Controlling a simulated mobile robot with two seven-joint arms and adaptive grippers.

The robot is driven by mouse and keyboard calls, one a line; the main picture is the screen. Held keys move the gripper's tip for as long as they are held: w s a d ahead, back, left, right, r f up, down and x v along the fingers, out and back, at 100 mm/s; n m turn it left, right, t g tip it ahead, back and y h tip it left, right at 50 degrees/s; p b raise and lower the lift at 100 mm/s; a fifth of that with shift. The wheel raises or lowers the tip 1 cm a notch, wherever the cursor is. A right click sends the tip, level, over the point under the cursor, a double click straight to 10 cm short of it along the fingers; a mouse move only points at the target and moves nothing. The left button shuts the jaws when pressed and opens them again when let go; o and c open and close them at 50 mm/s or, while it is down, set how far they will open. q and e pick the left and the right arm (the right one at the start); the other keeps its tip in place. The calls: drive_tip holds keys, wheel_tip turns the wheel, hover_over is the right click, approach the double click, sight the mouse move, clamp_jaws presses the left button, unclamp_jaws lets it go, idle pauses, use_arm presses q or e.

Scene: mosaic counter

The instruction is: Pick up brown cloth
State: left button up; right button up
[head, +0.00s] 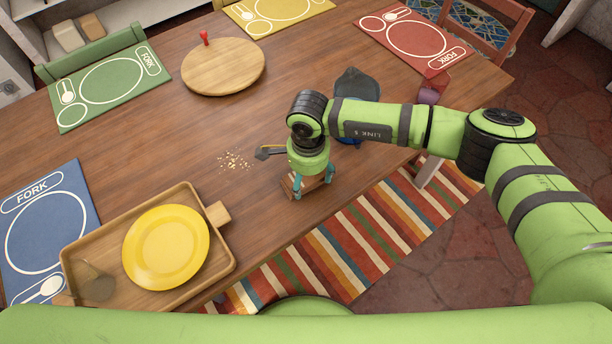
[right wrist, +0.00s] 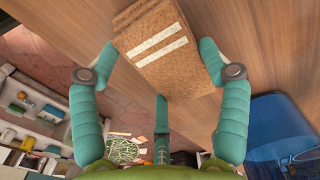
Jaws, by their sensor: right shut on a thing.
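The brown cloth (right wrist: 178,68) is a folded, rough-textured piece with two cream stripes, seen close up in the right wrist view. My right gripper (right wrist: 158,58) has its teal fingers on either side of the cloth and is shut on it. In the head view the right gripper (head: 314,189) points down at the front edge of the table, and a bit of the brown cloth (head: 288,187) shows beside its fingers. My arm hides most of it there. I cannot tell whether the cloth touches the wood. My left gripper is not in view.
Crumbs (head: 233,160) lie left of the right gripper on the wooden table (head: 150,140). A wooden tray (head: 226,262) with a yellow plate (head: 165,247) is at lower left. A round board (head: 223,68) is farther back. A blue object (right wrist: 278,130) stands close by in the wrist view.

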sight(308, 179)
drive_tip(key=shift+r, duration=0.4)
wheel_tip(308, 179, up, 3)
drive_tip(key=shift+f+b, duration=0.2)
drive_tip(key=shift+b, duration=0.55)
drive_tip(key=s+d+r+b, duration=0.2)
drive_tip(key=s+d+r, duration=0.5)
drive_tip(key=s, duration=0.2)
drive_tip(key=shift+s+r, duration=0.25)
drive_tip(key=shift+o, duration=0.6)
drive_tip(key=shift+w, duration=0.1)
